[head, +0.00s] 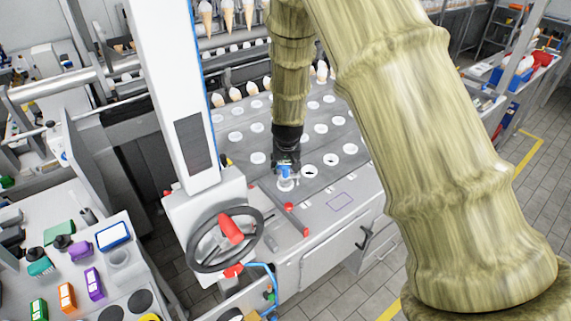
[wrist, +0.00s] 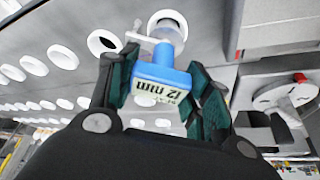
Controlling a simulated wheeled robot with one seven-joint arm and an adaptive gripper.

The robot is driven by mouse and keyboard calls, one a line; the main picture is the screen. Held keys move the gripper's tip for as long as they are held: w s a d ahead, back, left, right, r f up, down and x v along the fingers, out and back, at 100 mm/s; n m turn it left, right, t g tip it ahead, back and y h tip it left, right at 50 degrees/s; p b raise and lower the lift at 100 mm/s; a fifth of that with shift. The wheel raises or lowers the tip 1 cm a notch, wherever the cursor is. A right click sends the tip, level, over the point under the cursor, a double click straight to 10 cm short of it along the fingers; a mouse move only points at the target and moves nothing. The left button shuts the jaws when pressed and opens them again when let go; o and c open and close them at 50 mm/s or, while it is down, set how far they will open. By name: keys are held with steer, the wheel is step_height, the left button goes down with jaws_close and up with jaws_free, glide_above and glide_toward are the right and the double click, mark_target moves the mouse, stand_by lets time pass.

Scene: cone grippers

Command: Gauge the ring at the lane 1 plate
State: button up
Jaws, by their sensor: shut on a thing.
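My gripper (head: 286,163) points down over the front edge of the grey plate (head: 318,134) with rows of white-rimmed holes. In the wrist view, its dark green fingers (wrist: 165,82) are shut on a blue gauge (wrist: 160,73). The gauge's pale display faces the camera upside down and seems to read 12 mm, with smaller print I cannot read. A whitish probe at the gauge's far end overlaps a white ring (wrist: 170,17) in the plate. I cannot tell whether it touches the ring or sits inside it. In the head view the gauge (head: 286,183) is small beneath the gripper.
A white column (head: 165,80) and a dark handwheel (head: 225,238) stand left of the plate. A red-knobbed lever (head: 290,208) lies on the front panel. A bench with coloured blocks (head: 66,296) is at lower left. Cones (head: 228,15) stand in racks behind.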

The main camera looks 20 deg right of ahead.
steer(key=o, duration=1.6)
steer(key=shift+r, duration=0.1)
steer(key=v, duration=1.1)
steer(key=shift+s+r, duration=0.2)
steer(key=shift+r, duration=0.15)
